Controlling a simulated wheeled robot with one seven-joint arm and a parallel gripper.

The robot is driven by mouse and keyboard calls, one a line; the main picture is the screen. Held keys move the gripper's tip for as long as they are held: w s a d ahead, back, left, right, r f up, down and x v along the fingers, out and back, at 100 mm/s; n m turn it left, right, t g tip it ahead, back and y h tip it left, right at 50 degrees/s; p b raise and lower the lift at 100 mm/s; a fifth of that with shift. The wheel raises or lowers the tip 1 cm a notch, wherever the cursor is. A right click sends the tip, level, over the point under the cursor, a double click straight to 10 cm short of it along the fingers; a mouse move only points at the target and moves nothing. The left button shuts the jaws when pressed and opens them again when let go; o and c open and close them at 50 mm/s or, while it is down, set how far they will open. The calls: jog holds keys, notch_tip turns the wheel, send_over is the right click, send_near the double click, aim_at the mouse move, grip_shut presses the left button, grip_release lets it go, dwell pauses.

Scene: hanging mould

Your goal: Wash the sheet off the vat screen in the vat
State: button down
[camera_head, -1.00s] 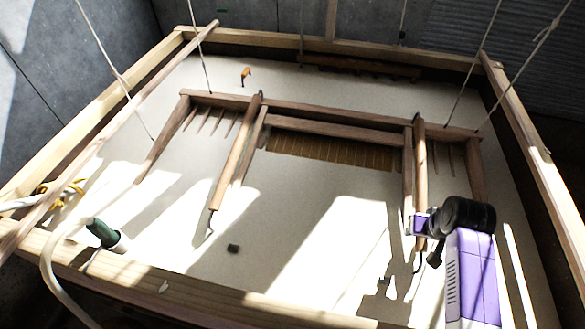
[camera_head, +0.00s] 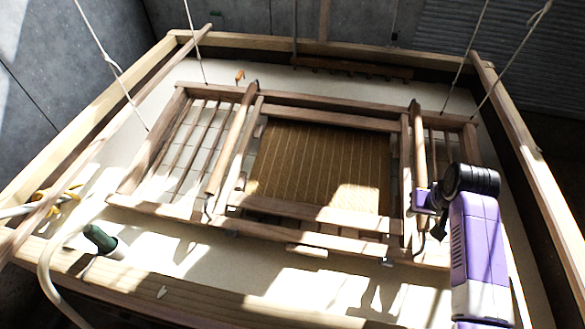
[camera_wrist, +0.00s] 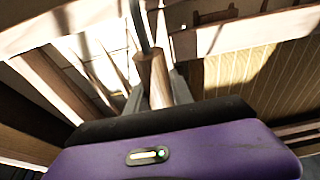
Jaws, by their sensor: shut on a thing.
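The vat screen (camera_head: 330,163) is a brown ribbed panel in a wooden frame hung from ropes. It also shows in the wrist view (camera_wrist: 262,80). No white sheet can be made out on its visible surface; a bright sunlit patch lies on its near right part. The frame's near rail (camera_head: 250,236) shows clear above the pale liquid (camera_head: 205,258) in the vat (camera_head: 190,300). My gripper (camera_head: 422,200) is shut on the frame's right handle (camera_head: 418,145), a wooden bar with a dark hook at its end. In the wrist view the handle (camera_wrist: 154,78) stands between the fingers.
The wooden vat rim surrounds the frame, with a right side rail (camera_head: 530,150) close to my arm. A green-ended hose (camera_head: 100,237) lies at the near left. Ropes (camera_head: 463,60) hang above. A dark slotted rack (camera_head: 350,68) sits at the back.

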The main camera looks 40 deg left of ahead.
notch_tip(320, 180, up, 16)
jog(key=g+p, duration=0.1)
jog(key=p, duration=1)
jog(key=shift+h+p, duration=0.3)
jog(key=c, duration=1)
grip_release()
jog(key=shift+r, duration=0.1)
jog(key=shift+c, duration=0.2)
